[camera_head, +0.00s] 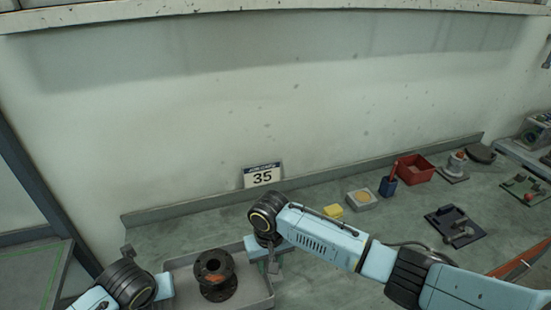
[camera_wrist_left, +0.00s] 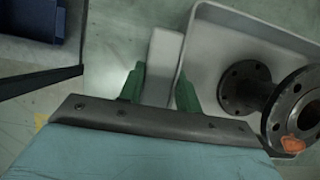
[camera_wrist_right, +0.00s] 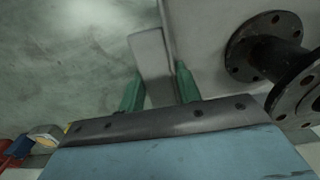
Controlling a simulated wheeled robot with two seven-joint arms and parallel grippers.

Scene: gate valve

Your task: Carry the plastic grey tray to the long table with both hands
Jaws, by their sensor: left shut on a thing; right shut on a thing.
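The grey tray (camera_head: 186,274) is at the bottom of the head view, at the near left part of the long green-grey table (camera_head: 325,228). I cannot tell whether it touches the tabletop. A dark flanged metal part (camera_head: 214,276) with an orange mark stands in it. My left gripper (camera_wrist_left: 160,88) is shut on the tray's left handle (camera_wrist_left: 165,48), between green fingers. My right gripper (camera_wrist_right: 159,87) is shut on the other handle (camera_wrist_right: 150,52). In the head view my own arms hide parts of the tray's ends.
A small sign reading 35 (camera_head: 262,176) leans at the wall. Along the table to the right are a yellow block (camera_head: 334,211), a blue cup (camera_head: 387,187), a red bin (camera_head: 414,169) and a dark fixture (camera_head: 455,226). A dark post (camera_head: 45,200) stands left.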

